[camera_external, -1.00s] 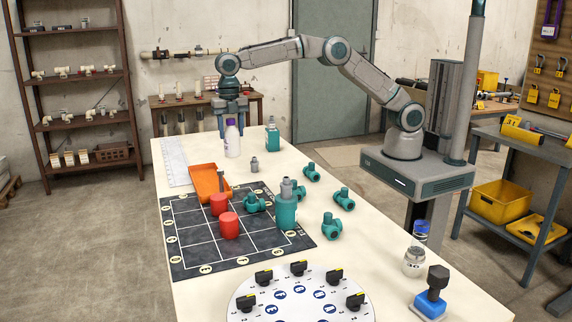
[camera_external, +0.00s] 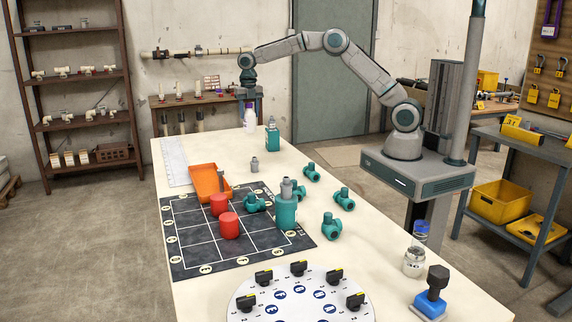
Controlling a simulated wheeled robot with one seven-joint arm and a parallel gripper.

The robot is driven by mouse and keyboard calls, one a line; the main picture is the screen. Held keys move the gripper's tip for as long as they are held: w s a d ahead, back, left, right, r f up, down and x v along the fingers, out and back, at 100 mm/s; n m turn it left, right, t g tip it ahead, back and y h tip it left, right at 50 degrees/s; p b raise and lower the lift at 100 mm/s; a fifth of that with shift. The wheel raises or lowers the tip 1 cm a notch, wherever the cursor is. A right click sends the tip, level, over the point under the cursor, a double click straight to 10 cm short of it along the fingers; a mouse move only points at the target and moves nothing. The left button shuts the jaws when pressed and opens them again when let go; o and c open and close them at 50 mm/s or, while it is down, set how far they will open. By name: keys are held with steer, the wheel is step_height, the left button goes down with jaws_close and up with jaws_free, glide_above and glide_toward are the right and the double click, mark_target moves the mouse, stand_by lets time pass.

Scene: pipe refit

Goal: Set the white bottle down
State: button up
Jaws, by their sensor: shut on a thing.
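The white bottle (camera_external: 250,121) with a purple cap is upright at the far end of the table (camera_external: 205,143). My gripper (camera_external: 250,103) points down over it and is shut on its upper part. The bottle's base looks at or very near the tabletop by the back edge; I cannot tell whether it touches.
A teal bottle (camera_external: 272,138) stands just to the right and nearer. A small grey bottle (camera_external: 254,165) is in front. An orange tray (camera_external: 210,184), red cylinders (camera_external: 229,226) and teal fittings (camera_external: 344,199) lie nearer. The table left of the white bottle is fairly clear.

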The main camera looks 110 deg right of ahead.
step_height(320, 180, down, 13)
steer(key=shift+w+f+p, duration=0.1)
steer(key=shift+p, duration=0.7)
steer(key=o, duration=1.1)
